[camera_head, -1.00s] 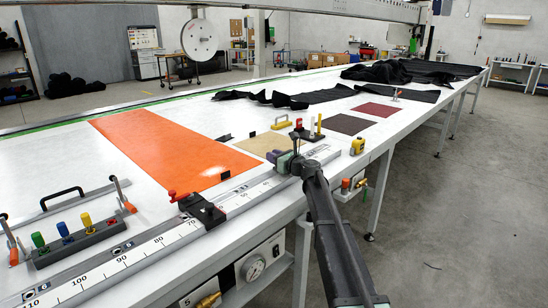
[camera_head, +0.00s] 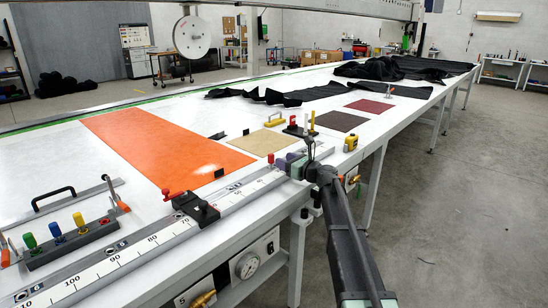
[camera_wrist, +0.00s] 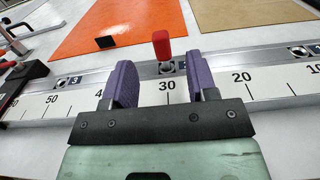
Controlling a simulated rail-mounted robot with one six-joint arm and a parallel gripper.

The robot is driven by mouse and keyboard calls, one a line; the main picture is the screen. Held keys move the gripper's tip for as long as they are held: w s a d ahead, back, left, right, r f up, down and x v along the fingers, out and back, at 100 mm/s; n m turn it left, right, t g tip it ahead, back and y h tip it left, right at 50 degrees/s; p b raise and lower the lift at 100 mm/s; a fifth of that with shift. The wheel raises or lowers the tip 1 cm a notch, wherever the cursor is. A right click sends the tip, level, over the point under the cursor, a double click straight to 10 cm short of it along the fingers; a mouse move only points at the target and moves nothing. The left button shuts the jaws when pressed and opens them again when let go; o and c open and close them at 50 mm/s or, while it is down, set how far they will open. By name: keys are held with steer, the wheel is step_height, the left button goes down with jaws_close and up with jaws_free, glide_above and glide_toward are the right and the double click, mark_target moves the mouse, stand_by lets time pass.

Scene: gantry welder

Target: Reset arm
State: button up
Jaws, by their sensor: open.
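My gripper (camera_head: 296,164) is at the near edge of the long white table, over the numbered rail (camera_head: 150,243). In the wrist view its two purple fingers (camera_wrist: 161,82) are spread, with nothing held between them. A small red knob (camera_wrist: 162,45) stands upright on the rail near the 30 mark, just beyond the fingertips and apart from them. It also shows in the head view (camera_head: 271,158), left of my gripper. My arm reaches in from the lower right.
A black clamp block (camera_head: 196,207) sits on the rail to the left. An orange sheet (camera_head: 165,148) and a tan sheet (camera_head: 261,142) lie flat behind it. A yellow tape measure (camera_head: 350,141) is right of my gripper. Bare floor (camera_head: 440,230) lies to the right.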

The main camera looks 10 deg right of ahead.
steer(key=shift+v, duration=0.85)
steer(key=s+a+n+g+p, duration=0.1)
steer(key=s+a+n+p, duration=0.1)
steer(key=s+a+n, duration=0.1)
steer(key=s+a+n+g+p, duration=0.1)
steer(key=s, duration=0.1)
steer(key=shift+s+a+r+n+g, duration=0.1)
steer(key=shift+a+r+n+g, duration=0.1)
steer(key=shift+r+n+g, duration=0.1)
steer(key=s+a+f+n+g+h+p, duration=0.1)
steer(key=s+a+n+g+p, duration=0.15)
steer(key=s+n, duration=0.35)
steer(key=s+a+f+n+g+h+p, duration=0.1)
steer(key=s+a+f+n+g+p, duration=0.2)
steer(key=s, duration=0.4)
steer(key=s+d+f+n+g+h+p, duration=0.1)
steer(key=s+d+n+g+h, duration=0.1)
steer(key=s+n, duration=0.5)
steer(key=s+d+f+n+g+h+p, duration=0.1)
steer(key=s+n+g+h, duration=0.3)
steer(key=s, duration=1.3)
steer(key=d+n+h+p, duration=0.1)
steer(key=n+h, duration=0.1)
steer(key=n, duration=0.2)
steer(key=shift+d+f+h, duration=0.15)
steer(key=shift+d+h, duration=0.1)
steer(key=shift+h, duration=0.15)
